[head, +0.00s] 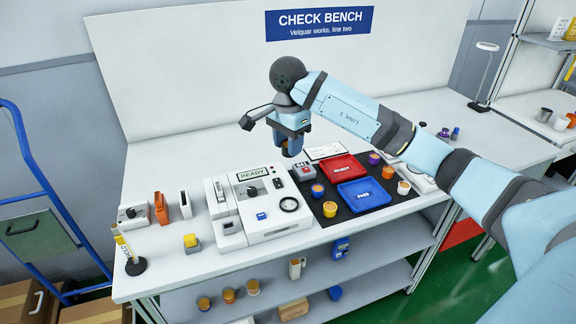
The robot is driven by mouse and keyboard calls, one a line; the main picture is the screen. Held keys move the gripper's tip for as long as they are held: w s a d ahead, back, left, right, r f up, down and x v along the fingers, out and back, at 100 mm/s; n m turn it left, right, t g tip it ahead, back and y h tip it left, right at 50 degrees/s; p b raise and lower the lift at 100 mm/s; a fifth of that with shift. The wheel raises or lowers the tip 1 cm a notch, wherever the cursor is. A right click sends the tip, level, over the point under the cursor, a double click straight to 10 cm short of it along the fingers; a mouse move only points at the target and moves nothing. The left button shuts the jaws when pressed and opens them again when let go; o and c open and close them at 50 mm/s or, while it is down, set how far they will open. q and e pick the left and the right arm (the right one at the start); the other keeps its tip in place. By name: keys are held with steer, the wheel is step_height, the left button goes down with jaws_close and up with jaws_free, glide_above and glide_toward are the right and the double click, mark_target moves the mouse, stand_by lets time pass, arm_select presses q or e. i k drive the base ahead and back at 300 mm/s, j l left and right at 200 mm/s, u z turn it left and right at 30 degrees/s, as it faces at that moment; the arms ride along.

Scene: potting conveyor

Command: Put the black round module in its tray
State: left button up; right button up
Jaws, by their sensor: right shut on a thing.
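My right gripper (291,148) points down above the back of the bench, behind the test unit and left of the trays. It is shut on a small module (284,146), which shows a bit of amber between the fingers. The rest of it is hidden, so I cannot tell whether it is the black round one. The red REJECT tray (342,158) and the blue PASS tray (377,203) lie on a black mat (345,213) to the right, and both look empty. My left gripper is not in view.
Several small round modules stand on the mat, including a yellow one (330,209) and a purple one (374,158). A white READY test unit (262,222) stands left of the mat. Small devices and a black stand (135,265) are at the left. A lower shelf (350,277) holds more parts.

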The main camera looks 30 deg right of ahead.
mark_target(342, 170)
steer(key=l+u, duration=0.1)
steer(key=l, duration=0.4)
steer(key=l+u, duration=0.15)
steer(key=l, duration=0.3)
steer(key=k+l+u, duration=0.1)
steer(key=l, duration=0.4)
steer(key=k+l+u, duration=0.15)
steer(key=l, duration=0.3)
steer(key=l+u, duration=0.1)
steer(key=l, duration=0.35)
steer(key=k, duration=0.05)
